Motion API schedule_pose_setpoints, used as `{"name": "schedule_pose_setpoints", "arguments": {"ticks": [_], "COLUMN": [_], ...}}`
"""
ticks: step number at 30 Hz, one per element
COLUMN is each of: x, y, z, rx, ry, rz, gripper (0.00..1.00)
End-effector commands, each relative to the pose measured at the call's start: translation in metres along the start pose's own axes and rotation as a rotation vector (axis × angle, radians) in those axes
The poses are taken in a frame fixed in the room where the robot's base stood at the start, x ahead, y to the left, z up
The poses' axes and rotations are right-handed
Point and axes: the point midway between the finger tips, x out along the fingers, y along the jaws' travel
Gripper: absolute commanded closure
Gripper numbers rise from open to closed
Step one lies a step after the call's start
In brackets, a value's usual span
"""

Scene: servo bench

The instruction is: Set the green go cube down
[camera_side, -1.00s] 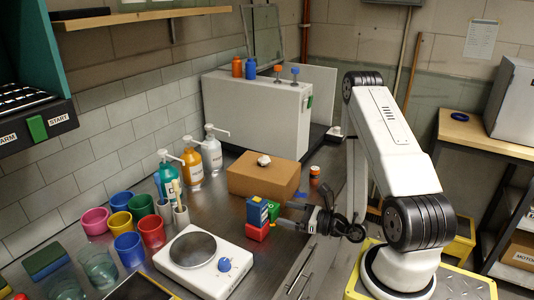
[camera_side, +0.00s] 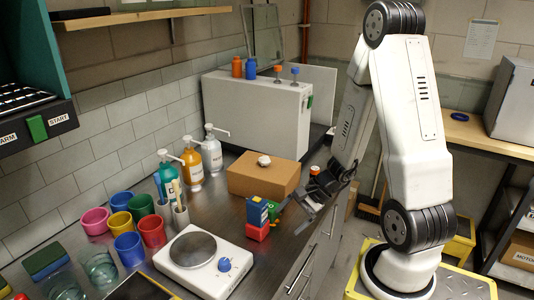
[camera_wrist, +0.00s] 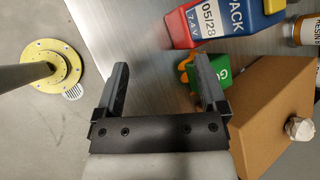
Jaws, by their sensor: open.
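The green go cube (camera_side: 272,212) rests on the metal bench, right beside the red-and-blue labelled block (camera_side: 257,231). In the wrist view the cube (camera_wrist: 224,74), with white lettering, is partly hidden behind my right finger, and some orange shows around its left side. My gripper (camera_side: 297,213) is open above the bench, to the right of the cube in the side view. The labelled block (camera_wrist: 182,28) lies just beyond the cube there.
A cardboard box (camera_side: 262,178) with a white lump on top stands behind the cube. A small orange-and-white jar (camera_side: 315,171) is close to my wrist. A white hotplate (camera_side: 203,258) sits in front. The bench's right edge runs below my gripper.

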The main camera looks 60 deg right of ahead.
Motion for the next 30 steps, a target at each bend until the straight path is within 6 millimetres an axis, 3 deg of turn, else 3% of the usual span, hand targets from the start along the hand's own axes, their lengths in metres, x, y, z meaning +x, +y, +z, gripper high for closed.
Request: {"name": "schedule_pose_setpoints", "arguments": {"ticks": [6, 18, 24, 30], "x": [-0.004, -0.006, -0.006, -0.007], "y": [-0.013, -0.05, -0.07, -0.081], "z": [-0.013, -0.025, -0.027, -0.026], "rx": [-0.511, -1.272, -1.573, -1.719], "ry": [0.136, 0.248, 0.281, 0.296], "rz": [0.156, 0.372, 0.462, 0.509], "gripper": [0.09, 0.09, 0.09, 0.09]}}
